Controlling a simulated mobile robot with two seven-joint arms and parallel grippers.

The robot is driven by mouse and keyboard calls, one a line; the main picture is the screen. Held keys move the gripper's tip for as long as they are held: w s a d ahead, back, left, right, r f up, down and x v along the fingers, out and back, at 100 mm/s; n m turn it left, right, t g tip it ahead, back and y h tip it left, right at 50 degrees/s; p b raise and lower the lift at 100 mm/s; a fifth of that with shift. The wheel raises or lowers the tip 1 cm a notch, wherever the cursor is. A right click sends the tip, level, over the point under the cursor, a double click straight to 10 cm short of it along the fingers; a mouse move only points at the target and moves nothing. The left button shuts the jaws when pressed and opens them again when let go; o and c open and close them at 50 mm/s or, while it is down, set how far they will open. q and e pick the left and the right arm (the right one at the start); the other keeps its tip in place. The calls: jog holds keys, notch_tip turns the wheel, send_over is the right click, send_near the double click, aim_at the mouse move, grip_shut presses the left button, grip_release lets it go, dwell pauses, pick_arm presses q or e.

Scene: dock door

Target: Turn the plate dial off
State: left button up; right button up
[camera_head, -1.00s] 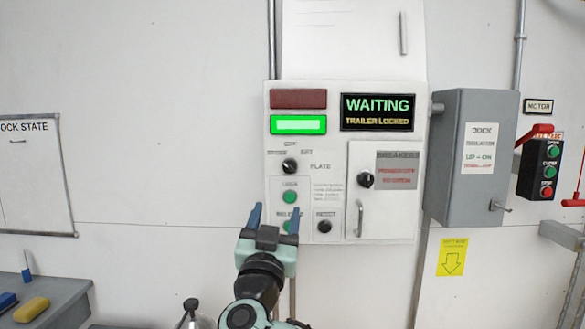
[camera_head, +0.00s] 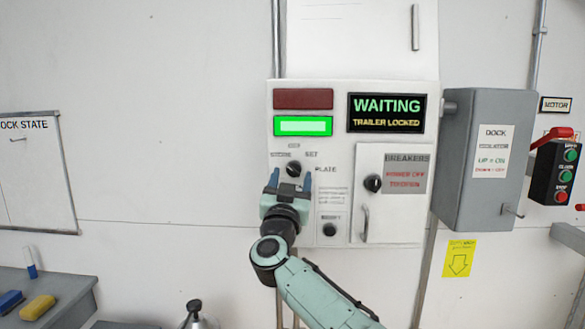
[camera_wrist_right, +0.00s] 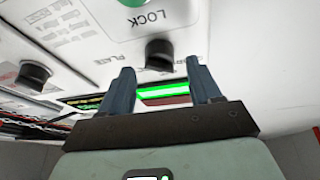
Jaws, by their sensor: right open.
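The plate dial (camera_head: 293,169) is a black round knob on the white control panel, under the lit green bar and beside the word PLATE. It also shows in the right wrist view (camera_wrist_right: 159,54), between and beyond the two fingers. My right gripper (camera_head: 290,181) is open, its two blue fingers pointing up on either side just below the dial. In the right wrist view the right gripper (camera_wrist_right: 163,88) has nothing between its fingers; whether they touch the dial cannot be told. The lock and release buttons are hidden behind the gripper in the head view. My left gripper is not in view.
A second black knob (camera_head: 373,183) sits on the breaker door (camera_head: 392,215), right of the dial. A black reset knob (camera_head: 329,229) is below. A grey isolator box (camera_head: 484,160) juts out at the right.

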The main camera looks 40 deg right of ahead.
jog(key=shift+p+x, duration=0.3)
jog(key=shift+x, duration=0.75)
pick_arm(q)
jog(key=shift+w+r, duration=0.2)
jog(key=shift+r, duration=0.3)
pick_arm(e)
jog(key=c, duration=1)
